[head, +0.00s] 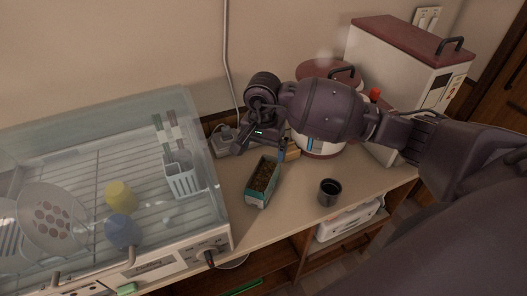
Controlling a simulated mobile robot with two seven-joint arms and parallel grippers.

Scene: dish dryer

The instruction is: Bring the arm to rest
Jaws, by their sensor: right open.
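My right arm reaches in from the right edge, across the counter (300,205). Its dark right gripper (262,146) is open over the back of the counter, just right of the dish dryer (225,190). I see nothing held between its fingers, though the arm's wrist hides part of them. A narrow open box (262,182) with brown contents lies just in front of and below the gripper. They look close, and I cannot tell whether they touch. My left gripper is not in view.
The dryer holds a yellow cup (121,195), a blue cup (123,231), a plate (52,217) and a utensil holder (182,180). A dark cup (329,192) stands on the counter. A rice cooker (318,151) and a red-topped bin (400,75) stand behind my arm.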

